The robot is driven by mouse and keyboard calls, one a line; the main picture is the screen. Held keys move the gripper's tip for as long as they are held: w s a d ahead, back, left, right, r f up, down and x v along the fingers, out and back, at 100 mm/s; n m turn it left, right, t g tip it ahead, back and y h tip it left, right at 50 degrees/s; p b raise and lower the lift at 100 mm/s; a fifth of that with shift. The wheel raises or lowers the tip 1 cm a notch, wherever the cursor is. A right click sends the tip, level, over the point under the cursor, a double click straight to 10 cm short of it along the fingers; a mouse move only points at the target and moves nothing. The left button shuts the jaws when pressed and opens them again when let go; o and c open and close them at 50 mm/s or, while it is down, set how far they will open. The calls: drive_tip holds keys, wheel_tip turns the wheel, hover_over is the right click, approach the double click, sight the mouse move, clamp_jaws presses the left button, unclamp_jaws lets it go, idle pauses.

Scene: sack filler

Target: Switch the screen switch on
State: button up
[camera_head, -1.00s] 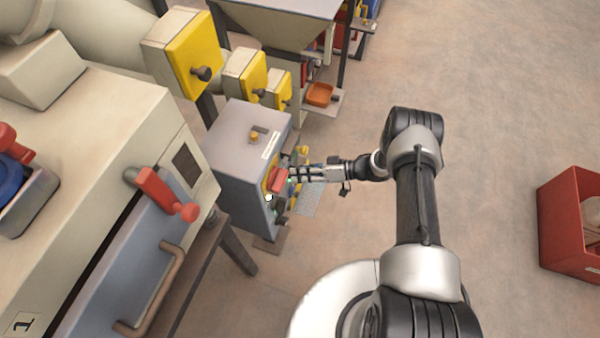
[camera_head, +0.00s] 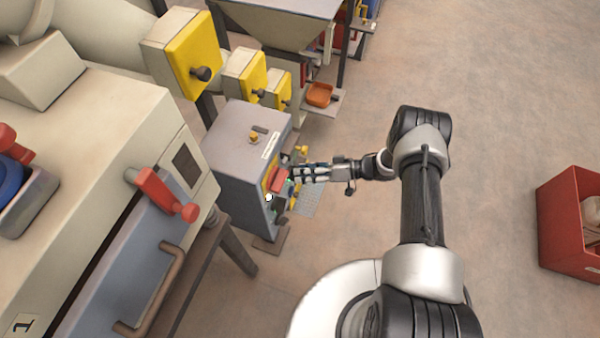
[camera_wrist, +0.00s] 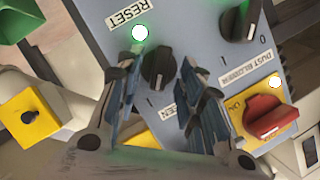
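The grey control box (camera_head: 240,145) stands left of my gripper (camera_head: 293,173) in the head view; its panel faces my fingers. In the wrist view my gripper (camera_wrist: 162,92) is open, with one finger on each side of a black rotary knob (camera_wrist: 158,68). Whether the fingers touch it cannot be told. A partly hidden label ending in "EEN" (camera_wrist: 166,110) shows beside this knob, between the fingers. A lit lamp (camera_wrist: 140,32) glows by the "RESET" label. The knob's exact setting is unclear.
Another black knob (camera_wrist: 240,20) and a red knob (camera_wrist: 266,118) on a yellow plate, near a lit lamp, sit on the same panel. A machine with red handles (camera_head: 165,193) stands at left.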

drive_tip(key=v, duration=1)
drive_tip(key=shift+d, duration=0.1)
idle(1.1)
